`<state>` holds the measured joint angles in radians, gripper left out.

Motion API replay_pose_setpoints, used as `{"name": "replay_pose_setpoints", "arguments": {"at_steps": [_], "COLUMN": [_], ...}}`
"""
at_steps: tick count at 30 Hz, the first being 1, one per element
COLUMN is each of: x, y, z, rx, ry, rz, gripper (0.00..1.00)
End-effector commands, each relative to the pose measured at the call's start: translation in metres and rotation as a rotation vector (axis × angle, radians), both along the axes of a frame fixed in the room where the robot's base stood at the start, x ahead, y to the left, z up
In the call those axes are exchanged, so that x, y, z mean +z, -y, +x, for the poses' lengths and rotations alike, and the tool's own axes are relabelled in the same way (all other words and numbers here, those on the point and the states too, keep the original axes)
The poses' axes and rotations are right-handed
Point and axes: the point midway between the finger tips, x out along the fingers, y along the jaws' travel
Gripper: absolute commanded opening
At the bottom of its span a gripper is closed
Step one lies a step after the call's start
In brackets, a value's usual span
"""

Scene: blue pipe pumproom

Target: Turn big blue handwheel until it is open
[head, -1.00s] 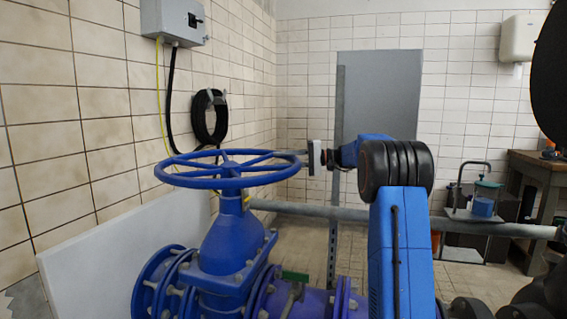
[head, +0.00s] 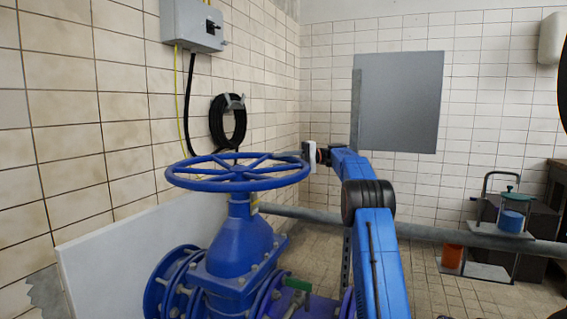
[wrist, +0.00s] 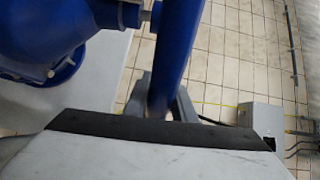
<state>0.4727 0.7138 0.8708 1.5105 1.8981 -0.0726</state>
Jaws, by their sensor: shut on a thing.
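The big blue handwheel (head: 239,172) lies level on top of a blue gate valve (head: 236,255) in the head view. My gripper (head: 307,154) is at the right, far side of the wheel's rim, at the end of my blue arm. In the wrist view the blue rim (wrist: 176,58) runs down between my gripper's grey fingers (wrist: 166,100), and the fingers are shut on it. The fingertips are small and partly hidden in the head view. How far the valve stem is turned cannot be told.
A grey pipe (head: 440,236) crosses behind my arm. A white panel (head: 110,250) leans by the left wall. A grey switch box (head: 196,25) and a coiled black hose (head: 228,122) hang on the tiled wall.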

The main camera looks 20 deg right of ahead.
Motion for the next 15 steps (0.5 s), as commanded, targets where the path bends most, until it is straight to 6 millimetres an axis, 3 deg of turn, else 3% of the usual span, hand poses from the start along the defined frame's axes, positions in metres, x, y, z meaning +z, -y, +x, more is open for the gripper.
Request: {"name": "replay_pose_setpoints", "arguments": {"at_steps": [15], "x": [-0.0008], "y": [-0.0029], "z": [0.0079], "rx": [0.039], "ry": [0.000], "rz": [0.001], "gripper": [0.00]}}
